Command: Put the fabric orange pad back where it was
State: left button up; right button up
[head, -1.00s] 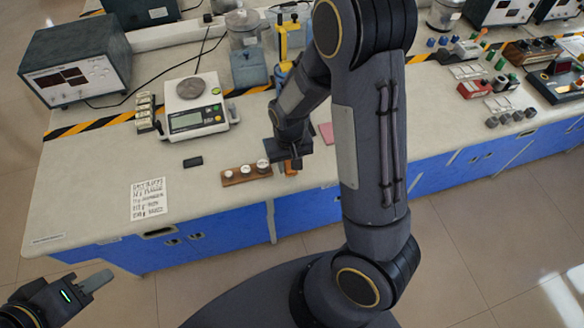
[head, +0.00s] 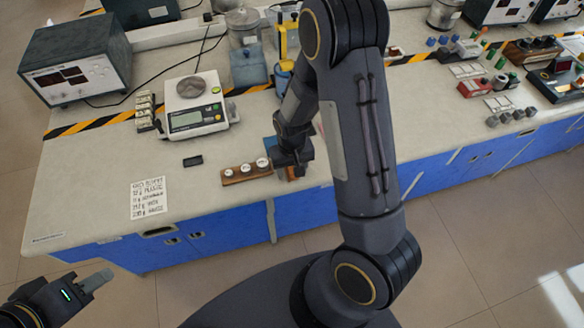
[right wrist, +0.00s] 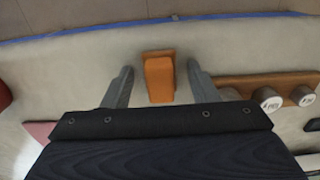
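The orange pad (right wrist: 159,77) is a small block on the pale worktop. In the right wrist view it appears between the two fingers of my right gripper (right wrist: 158,82), with a gap on each side. That gripper is open; I cannot tell its exact height over the pad. In the head view my right gripper (head: 292,162) hides most of the pad near the counter's front edge. My left gripper (head: 96,281) is low at the left, away from the counter, and I cannot tell whether its fingers are apart.
A wooden holder (head: 231,180) with white-topped weights (head: 262,162) sits close beside the pad. A pink pad (right wrist: 41,131) lies on the other side. A balance (head: 194,118), a small black block (head: 193,161) and a printed sheet (head: 148,197) lie left. The front edge (right wrist: 80,28) is near.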

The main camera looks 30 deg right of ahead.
aim_at(292, 169)
jog(key=shift+r+p, duration=0.35)
jog(key=shift+r, duration=0.35)
notch_tip(292, 169, up, 10)
jog(key=r, duration=0.1)
jog(key=s+a+r+t+y, duration=0.2)
jog(key=s+r, duration=0.4)
jog(key=s, duration=0.2)
jog(key=s+a+r+n+t+y, duration=0.1)
jog(key=s+a+r+t, duration=0.1)
jog(key=s+r, duration=0.5)
jog(key=shift+s+t+y, duration=0.4)
jog(key=shift+s+t, duration=0.4)
jog(key=shift+s, duration=0.15)
